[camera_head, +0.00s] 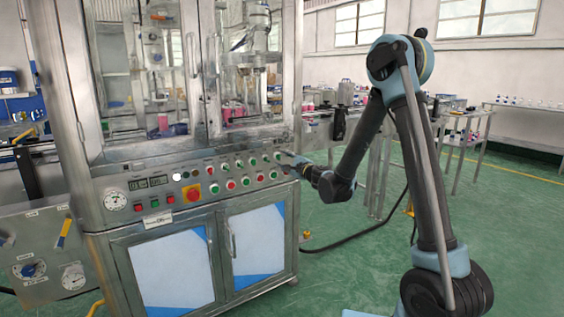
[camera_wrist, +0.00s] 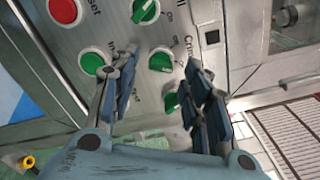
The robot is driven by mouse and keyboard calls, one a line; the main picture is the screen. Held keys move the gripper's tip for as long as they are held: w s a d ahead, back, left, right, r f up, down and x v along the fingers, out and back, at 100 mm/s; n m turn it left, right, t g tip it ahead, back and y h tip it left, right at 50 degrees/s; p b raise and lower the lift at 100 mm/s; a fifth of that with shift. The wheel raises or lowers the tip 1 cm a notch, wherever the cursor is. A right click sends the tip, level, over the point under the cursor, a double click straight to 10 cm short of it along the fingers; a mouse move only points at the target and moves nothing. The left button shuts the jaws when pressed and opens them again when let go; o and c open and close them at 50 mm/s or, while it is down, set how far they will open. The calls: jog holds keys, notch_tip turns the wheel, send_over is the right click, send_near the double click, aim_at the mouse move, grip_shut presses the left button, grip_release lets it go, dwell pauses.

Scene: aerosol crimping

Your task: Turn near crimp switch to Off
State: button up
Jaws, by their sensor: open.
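The control panel (camera_head: 200,180) carries a row of green and red controls on the front of the machine. In the wrist view a green switch (camera_wrist: 162,60) on a white ring lies just past my fingertips, with lettering that seems to read "Crimp" beside it. Another green switch (camera_wrist: 172,102) shows between my fingers, partly covered by the right-hand finger. Which of them is the near crimp switch I cannot tell for certain. My gripper (camera_wrist: 158,84) is open with nothing visible held between its fingers. In the head view my gripper (camera_head: 293,163) is at the panel's right end; contact is unclear.
Cabinet doors (camera_head: 258,245) are below the panel and glazed doors (camera_head: 205,70) above. Open green floor (camera_head: 350,270) lies to the right.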

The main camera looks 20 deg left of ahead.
aim_at(279, 157)
jog(key=shift+x, duration=1.25)
grip_shut()
jog(key=n, duration=0.5)
jog(key=shift+s+n, duration=0.1)
jog(key=shift+n, duration=0.2)
jog(key=n, duration=0.6)
jog(key=shift+d, duration=0.15)
